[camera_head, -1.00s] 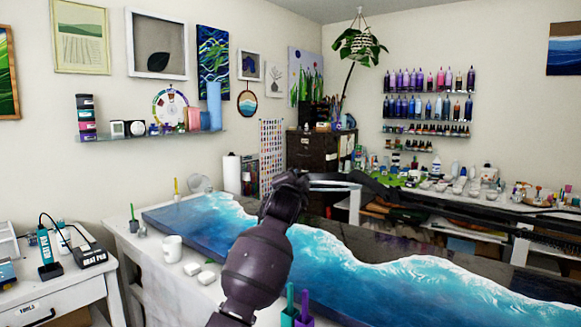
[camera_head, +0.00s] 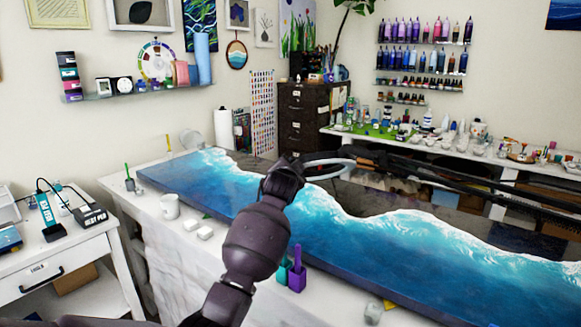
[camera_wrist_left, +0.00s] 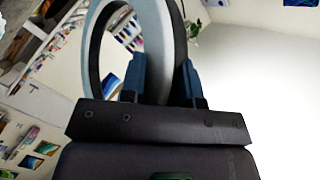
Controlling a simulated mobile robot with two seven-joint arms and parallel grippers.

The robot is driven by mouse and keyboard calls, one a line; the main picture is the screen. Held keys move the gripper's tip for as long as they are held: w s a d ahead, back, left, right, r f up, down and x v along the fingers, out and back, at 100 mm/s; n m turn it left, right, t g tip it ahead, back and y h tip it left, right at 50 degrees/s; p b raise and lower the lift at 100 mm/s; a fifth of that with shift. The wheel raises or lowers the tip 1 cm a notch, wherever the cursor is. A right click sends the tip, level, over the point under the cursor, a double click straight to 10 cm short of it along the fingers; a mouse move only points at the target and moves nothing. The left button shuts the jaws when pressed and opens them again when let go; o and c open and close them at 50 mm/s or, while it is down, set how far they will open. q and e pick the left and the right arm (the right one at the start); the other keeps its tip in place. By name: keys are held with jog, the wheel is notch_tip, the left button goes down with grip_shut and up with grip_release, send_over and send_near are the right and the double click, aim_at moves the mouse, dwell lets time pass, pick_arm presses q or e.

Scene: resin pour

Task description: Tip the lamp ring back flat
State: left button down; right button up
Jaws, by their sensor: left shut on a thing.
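The lamp ring (camera_head: 350,166) is a pale grey and black hoop. In the head view it shows as a flattened ellipse above the blue and white resin panel, near a dark, long arm (camera_head: 450,184) reaching in from the right. My left gripper (camera_head: 298,168) is at the ring's left side; my wrist hides its fingertips there. In the left wrist view, the blue fingers of my left gripper (camera_wrist_left: 163,82) are shut on the rim of the ring (camera_wrist_left: 157,40). The ring's top is cut off by that view's edge. My right gripper is not in view.
The resin panel (camera_head: 360,262) fills the long table below my arm. A white mug (camera_head: 170,206), white blocks (camera_head: 197,228) and a purple cup (camera_head: 297,278) stand along its near edge. A crowded worktop (camera_head: 440,150) is behind. A drawer unit (camera_head: 48,275) stands at left.

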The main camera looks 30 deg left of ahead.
pick_arm(q)
jog(key=c, duration=0.8)
grip_release()
jog(key=shift+c, duration=0.2)
jog(key=v, duration=1)
jog(key=shift+s, duration=0.4)
jog(key=shift+d, duration=0.15)
